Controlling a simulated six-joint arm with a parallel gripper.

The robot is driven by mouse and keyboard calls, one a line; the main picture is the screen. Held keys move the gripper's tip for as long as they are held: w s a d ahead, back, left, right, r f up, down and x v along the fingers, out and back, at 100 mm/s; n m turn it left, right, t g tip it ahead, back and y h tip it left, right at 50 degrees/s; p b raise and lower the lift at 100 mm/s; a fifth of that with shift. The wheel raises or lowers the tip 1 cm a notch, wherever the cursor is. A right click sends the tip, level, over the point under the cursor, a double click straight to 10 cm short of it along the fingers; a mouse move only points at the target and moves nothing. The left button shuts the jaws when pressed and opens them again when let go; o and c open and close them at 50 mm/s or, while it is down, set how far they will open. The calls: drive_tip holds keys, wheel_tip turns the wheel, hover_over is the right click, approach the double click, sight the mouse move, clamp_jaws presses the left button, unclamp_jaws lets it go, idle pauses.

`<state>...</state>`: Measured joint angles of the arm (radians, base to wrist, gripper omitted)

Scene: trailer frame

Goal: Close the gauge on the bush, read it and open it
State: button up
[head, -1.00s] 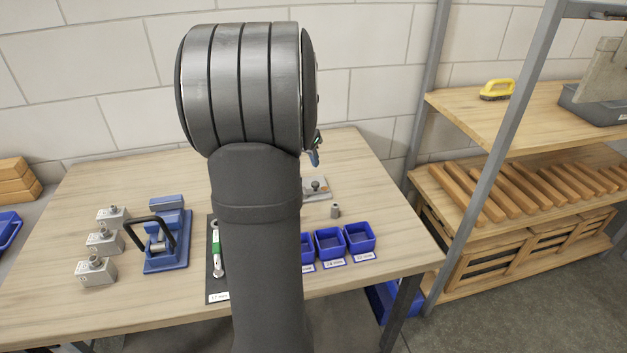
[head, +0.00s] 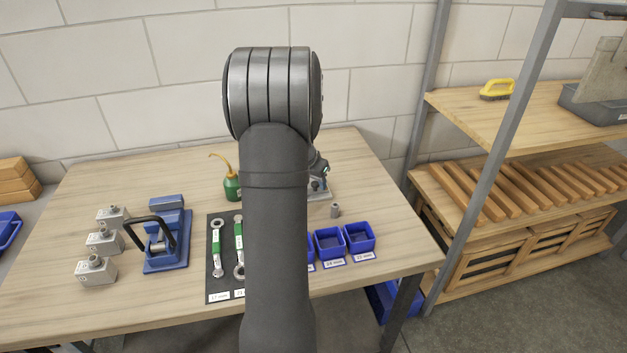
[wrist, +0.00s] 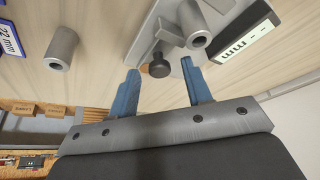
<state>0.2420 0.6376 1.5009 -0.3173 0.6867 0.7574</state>
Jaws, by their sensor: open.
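The gauge (wrist: 245,38) is a grey plate with a black-framed display and a dark round knob (wrist: 158,68). Its display shows "mm"; I cannot make out a figure. A grey hollow bush (wrist: 195,28) is on the gauge, beside its grey sliding part; I cannot tell whether they touch. My gripper (wrist: 160,66) is open with blue fingers, and the knob shows between their tips, apparently not gripped. In the head view my gripper (head: 318,172) is low over the gauge plate (head: 321,196), which my arm partly hides.
Another grey bush (head: 335,211) stands on the table near the blue bins (head: 360,238), which have mm labels; it also shows in the wrist view (wrist: 60,47). A green oil can (head: 232,186), spanners on a black mat (head: 216,270) and a blue press (head: 166,245) are further left.

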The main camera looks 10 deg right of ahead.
drive_tip(key=c, duration=0.9)
drive_tip(key=shift+a, duration=0.6)
drive_tip(key=o, duration=0.9)
drive_tip(key=shift+r, duration=0.1)
drive_tip(key=v, duration=1.7)
drive_tip(key=x, duration=1.7)
drive_tip(key=shift+d, duration=0.45)
